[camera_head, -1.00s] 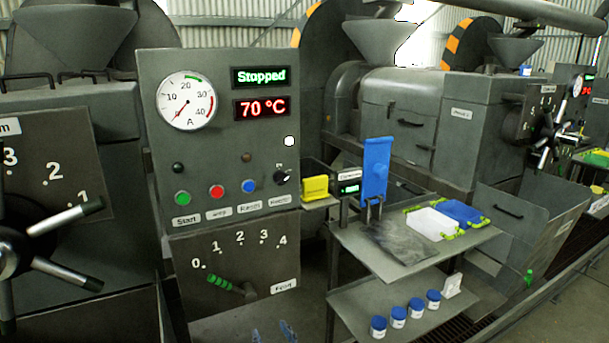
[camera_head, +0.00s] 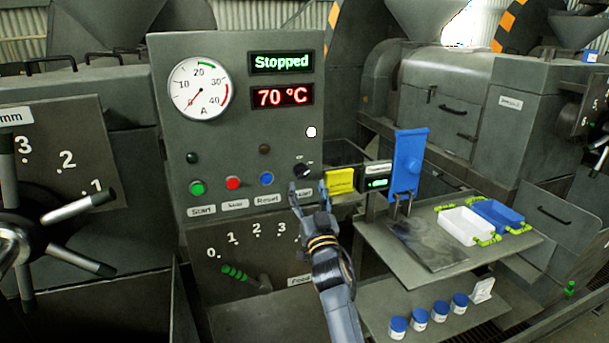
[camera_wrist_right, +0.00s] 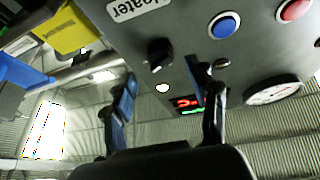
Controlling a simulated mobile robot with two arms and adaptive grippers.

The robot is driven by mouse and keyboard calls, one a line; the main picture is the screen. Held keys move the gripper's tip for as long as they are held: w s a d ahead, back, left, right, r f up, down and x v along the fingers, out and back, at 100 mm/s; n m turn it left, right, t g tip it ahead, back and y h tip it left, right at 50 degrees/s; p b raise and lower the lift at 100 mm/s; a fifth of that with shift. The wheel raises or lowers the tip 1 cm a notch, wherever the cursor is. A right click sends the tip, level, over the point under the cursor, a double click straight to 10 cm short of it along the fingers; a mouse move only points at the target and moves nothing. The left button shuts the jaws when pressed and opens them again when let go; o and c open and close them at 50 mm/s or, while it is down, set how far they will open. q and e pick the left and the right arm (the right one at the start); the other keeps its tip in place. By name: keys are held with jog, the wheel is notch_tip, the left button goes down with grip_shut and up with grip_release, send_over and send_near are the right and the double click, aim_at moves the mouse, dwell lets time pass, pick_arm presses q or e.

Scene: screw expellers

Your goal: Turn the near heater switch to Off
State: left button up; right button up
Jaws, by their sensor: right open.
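The near heater switch (camera_head: 302,170) is a small black rotary knob at the lower right of the near control panel (camera_head: 237,140). Its label, partly covered in the head view, reads "Heater" in the wrist view. My right gripper (camera_head: 309,188) is open and empty just in front of and below the knob in the head view. In the wrist view its two fingers (camera_wrist_right: 160,75) stand apart on either side of the knob, not visibly touching it. My left gripper is not in view.
Blue (camera_head: 266,179), red (camera_head: 233,183) and green (camera_head: 197,188) buttons are left of the knob. A yellow box (camera_head: 341,181) and a blue holder (camera_head: 408,165) stand close on the right. The feed lever (camera_head: 240,275) is below. The display reads "Stopped", 70 °C.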

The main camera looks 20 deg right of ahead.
aim_at(303, 176)
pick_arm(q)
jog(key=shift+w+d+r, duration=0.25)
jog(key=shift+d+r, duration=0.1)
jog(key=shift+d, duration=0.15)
pick_arm(e)
jog(key=shift+x, duration=2.1)
jog(key=shift+a, duration=0.1)
jog(key=c, duration=1.1)
jog(key=shift+c, duration=0.2)
